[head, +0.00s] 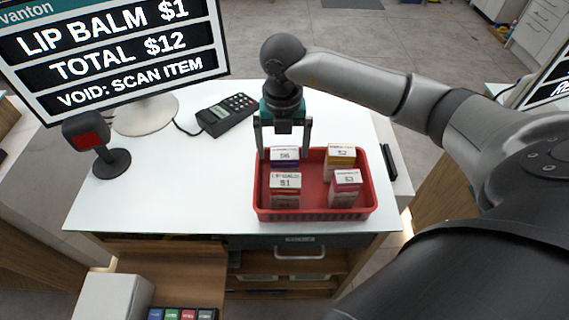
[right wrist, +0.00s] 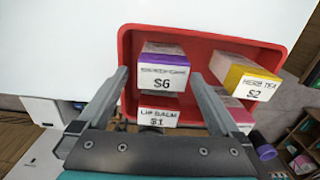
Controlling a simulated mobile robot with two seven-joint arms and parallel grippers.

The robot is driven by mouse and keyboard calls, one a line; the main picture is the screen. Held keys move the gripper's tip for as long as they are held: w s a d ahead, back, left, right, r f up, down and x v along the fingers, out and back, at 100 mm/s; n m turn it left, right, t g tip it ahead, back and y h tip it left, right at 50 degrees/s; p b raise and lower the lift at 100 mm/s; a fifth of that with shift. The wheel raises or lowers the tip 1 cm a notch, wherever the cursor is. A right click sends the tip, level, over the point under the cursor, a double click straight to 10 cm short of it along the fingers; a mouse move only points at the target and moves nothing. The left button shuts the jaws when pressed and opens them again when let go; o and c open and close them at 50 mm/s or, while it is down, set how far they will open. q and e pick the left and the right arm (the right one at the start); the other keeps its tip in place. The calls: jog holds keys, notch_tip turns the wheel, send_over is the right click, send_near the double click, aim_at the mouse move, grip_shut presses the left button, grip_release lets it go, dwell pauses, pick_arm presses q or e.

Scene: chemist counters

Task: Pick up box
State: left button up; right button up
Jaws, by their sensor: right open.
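A red basket (head: 315,213) on the white counter holds several small boxes. A purple-and-white box marked $6 (head: 285,156) stands at its back left, and a yellow-and-white box marked $2 (head: 341,157) at its back right. My right gripper (head: 284,150) is open above the back left of the basket. In the right wrist view its fingers (right wrist: 163,85) are spread either side of the $6 box (right wrist: 163,72), with no clear contact. My left gripper is not seen.
A monitor (head: 120,45), a scanner (head: 95,145) and a card terminal (head: 227,114) stand on the counter's left and back. The counter (head: 190,190) left of the basket is clear.

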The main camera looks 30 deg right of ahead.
aim_at(285, 163)
jog(key=shift+d+f+p, duration=0.2)
jog(key=shift+f+p, duration=0.1)
jog(key=shift+f, duration=2.4)
jog(key=shift+c, duration=0.4)
jog(key=c, duration=1.2)
